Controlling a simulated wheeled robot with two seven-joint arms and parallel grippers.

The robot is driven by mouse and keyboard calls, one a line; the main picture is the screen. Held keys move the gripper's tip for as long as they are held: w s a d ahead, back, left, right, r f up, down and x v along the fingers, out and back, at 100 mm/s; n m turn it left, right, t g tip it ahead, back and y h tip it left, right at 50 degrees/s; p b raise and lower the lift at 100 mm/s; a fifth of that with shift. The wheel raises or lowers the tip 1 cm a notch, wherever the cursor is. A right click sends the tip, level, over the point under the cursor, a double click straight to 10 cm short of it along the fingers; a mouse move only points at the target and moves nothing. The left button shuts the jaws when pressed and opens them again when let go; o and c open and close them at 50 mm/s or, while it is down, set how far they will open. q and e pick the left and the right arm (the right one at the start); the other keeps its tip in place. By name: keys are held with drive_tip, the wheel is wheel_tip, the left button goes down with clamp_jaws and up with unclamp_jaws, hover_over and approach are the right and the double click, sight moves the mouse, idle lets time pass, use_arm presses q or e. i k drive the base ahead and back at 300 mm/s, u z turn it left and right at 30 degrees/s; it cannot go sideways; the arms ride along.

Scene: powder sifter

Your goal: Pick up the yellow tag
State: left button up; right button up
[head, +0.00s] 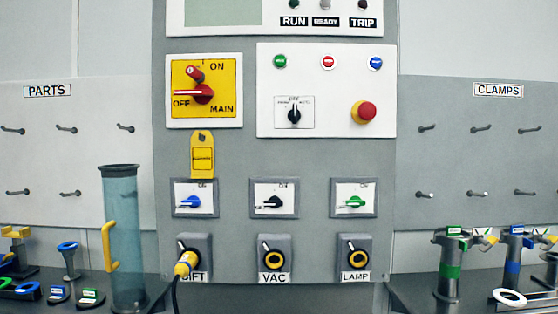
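The yellow tag (202,155) hangs on the front of the grey control panel, just below the yellow MAIN switch plate (204,91). It has a hole at its top and a printed box in its middle. The red MAIN handle (201,94) points left toward OFF, with a smaller red part above it. Neither of my grippers shows in the head view.
Below the tag are small switches with blue (190,202), black and green knobs. A yellow plug (186,263) with a black cable sits at the left socket. A tall clear cylinder (123,240) stands on the left shelf; clamps stand on the right shelf.

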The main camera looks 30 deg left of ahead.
sight(201, 152)
drive_tip(key=z, duration=0.6)
drive_tip(key=i, duration=1.45)
drive_tip(key=u, duration=2.25)
